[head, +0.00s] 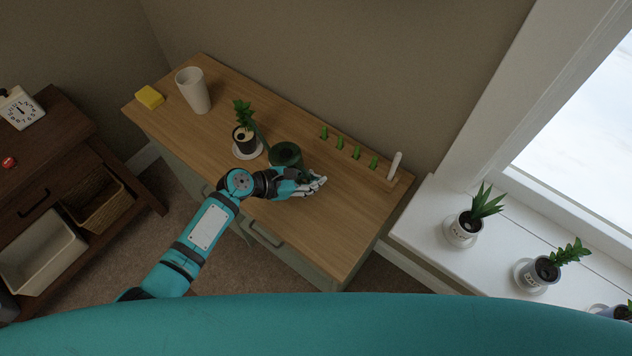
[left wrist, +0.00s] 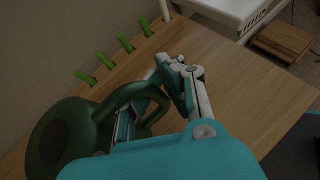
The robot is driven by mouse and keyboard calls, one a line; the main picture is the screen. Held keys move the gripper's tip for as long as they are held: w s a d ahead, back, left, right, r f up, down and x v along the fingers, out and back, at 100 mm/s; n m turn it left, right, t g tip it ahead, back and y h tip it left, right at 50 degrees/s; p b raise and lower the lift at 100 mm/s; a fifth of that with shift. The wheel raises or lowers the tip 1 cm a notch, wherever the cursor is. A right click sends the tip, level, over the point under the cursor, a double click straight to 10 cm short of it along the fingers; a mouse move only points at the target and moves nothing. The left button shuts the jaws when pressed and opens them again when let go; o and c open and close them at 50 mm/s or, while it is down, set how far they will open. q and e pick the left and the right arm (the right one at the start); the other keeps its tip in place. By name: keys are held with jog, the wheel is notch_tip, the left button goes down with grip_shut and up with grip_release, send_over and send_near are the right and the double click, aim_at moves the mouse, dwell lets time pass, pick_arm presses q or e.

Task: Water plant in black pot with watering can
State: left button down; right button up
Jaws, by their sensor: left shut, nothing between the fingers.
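The dark green watering can (head: 286,153) stands on the wooden cabinet top, its spout toward the plant. In the left wrist view the can (left wrist: 58,138) is at the lower left, with its looped handle (left wrist: 128,92) beside my fingers. The plant in the black pot (head: 245,140) stands on a white saucer (head: 247,153), left of the can. My left gripper (head: 318,184) is just right of the can, at its handle side; it also shows in the left wrist view (left wrist: 178,66). Its fingers are shut with nothing between them. I cannot tell whether they touch the handle. My right gripper is out of view.
A white cup (head: 193,91) and yellow sponge (head: 149,97) stand at the cabinet's far left. Several small green pieces (head: 340,143) and a white upright object (head: 394,166) line the back right. Other potted plants (head: 464,228) stand on the white sill. The cabinet's front right is clear.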

pick_arm(q)
jog(key=shift+w+a+f+n+g+h+b, duration=0.15)
jog(key=shift+w+a+n+h+b, duration=0.15)
jog(key=shift+w+a+b, duration=0.25)
jog(key=shift+w+a+f+n+g+h+b, duration=0.1)
jog(key=shift+w+a+n+g+h+b, duration=0.15)
jog(key=shift+w+a+b, duration=0.3)
jog(key=shift+w+a+r+n+g+h+p, duration=0.25)
jog(key=shift+r+n+h+p, duration=0.4)
jog(key=shift+r, duration=0.9)
jog(key=shift+w+a+r+n+g+h+p, duration=0.25)
jog(key=shift+r+p, duration=0.6)
jog(key=shift+r, duration=0.65)
jog(key=shift+w+a+r+n+g+h+p, duration=0.25)
jog(key=shift+r+n+h+p, duration=0.4)
jog(key=shift+r, duration=0.9)
jog(key=shift+d+f, duration=0.1)
